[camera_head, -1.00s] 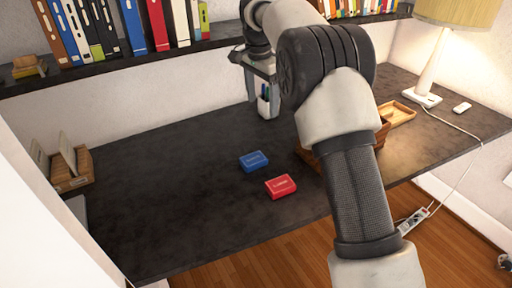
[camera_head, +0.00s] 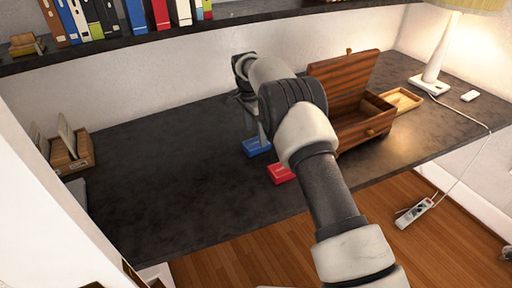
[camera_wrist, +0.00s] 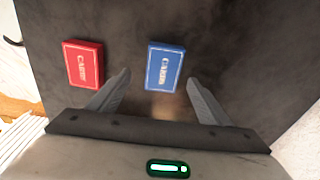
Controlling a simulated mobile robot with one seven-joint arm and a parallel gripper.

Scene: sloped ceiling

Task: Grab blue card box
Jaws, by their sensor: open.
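The blue card box (camera_wrist: 164,67) lies flat on the dark desk. In the wrist view it is just beyond the fingertips, between their lines and nearer the left finger. My gripper (camera_wrist: 158,82) is open and empty above the desk. In the head view the blue card box (camera_head: 257,147) is partly hidden behind my arm, and the fingers are mostly hidden too. A red card box (camera_wrist: 84,64) lies to the left of the blue one in the wrist view; in the head view it (camera_head: 281,173) is partly covered by my arm.
An open wooden chest (camera_head: 365,115) and a shallow wooden tray (camera_head: 404,100) stand on the right of the desk (camera_head: 150,185), near a lamp (camera_head: 432,65). A shelf of books (camera_head: 130,35) runs above the back. A wooden card holder (camera_head: 72,155) is at left. The desk's left middle is clear.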

